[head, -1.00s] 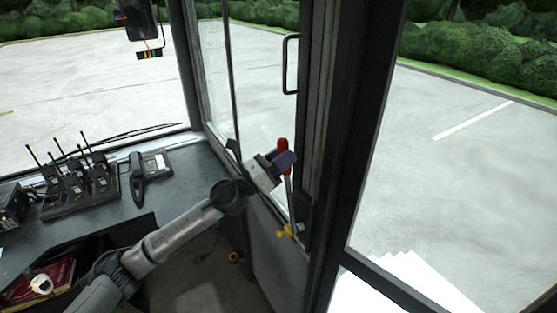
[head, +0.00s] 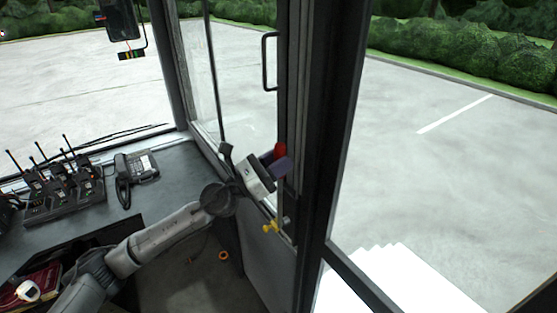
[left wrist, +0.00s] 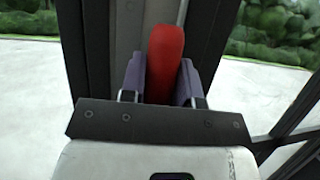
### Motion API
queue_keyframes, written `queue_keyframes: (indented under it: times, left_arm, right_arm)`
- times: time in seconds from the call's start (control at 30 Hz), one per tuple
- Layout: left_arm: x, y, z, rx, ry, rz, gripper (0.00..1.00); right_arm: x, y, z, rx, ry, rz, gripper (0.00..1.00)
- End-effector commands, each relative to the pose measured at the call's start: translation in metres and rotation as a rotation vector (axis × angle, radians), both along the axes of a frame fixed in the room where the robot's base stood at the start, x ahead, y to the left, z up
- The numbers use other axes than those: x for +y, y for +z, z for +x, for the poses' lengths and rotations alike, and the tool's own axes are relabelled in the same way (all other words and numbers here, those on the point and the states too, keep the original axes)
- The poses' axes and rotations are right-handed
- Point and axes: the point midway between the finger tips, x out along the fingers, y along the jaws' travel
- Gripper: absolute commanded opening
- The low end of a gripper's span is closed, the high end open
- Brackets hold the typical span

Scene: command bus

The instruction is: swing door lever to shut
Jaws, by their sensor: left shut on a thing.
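The door lever has a red knob (head: 280,150) on a thin rod beside the dark door post. A yellow piece (head: 271,227) sits near its lower end. My left gripper (head: 279,164) is at the top of the lever, shut on the red knob. In the left wrist view the red knob (left wrist: 166,55) stands between the two purple-grey fingers of my left gripper (left wrist: 161,75). The gripper and arm hide part of the rod. My right gripper is not in view.
The dark door post (head: 327,130) and a black grab handle (head: 269,62) are close to the lever. A dashboard at left carries a desk phone (head: 137,171) and a rack of several radios (head: 58,195). An orange ring (head: 224,256) lies on the floor.

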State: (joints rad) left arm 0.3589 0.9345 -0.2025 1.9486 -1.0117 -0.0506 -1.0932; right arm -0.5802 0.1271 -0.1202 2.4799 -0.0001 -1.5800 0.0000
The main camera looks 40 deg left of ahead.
Motion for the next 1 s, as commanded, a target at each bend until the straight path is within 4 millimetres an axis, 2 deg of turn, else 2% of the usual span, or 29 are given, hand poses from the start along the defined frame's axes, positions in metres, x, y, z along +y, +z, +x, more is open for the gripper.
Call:
queue_keyframes:
  times: [0.07, 0.1, 0.37, 0.73, 1.0]
  left_arm:
    - [-0.005, 0.003, -0.002, -0.007, -0.01, 0.012, 0.0]
    - [-0.005, 0.002, -0.002, -0.008, -0.011, 0.013, 0.3]
    - [-0.004, 0.001, -0.001, -0.004, -0.008, 0.008, 0.55]
    - [0.001, -0.005, -0.007, -0.001, -0.004, 0.005, 0.55]
    - [0.015, -0.026, -0.04, 0.001, -0.005, 0.006, 0.55]
  right_arm:
    - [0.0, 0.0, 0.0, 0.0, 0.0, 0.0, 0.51]
    - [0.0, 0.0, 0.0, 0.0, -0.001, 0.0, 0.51]
    - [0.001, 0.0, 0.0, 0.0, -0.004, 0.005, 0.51]
    - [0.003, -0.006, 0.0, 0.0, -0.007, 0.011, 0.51]
    - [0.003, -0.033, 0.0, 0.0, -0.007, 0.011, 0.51]
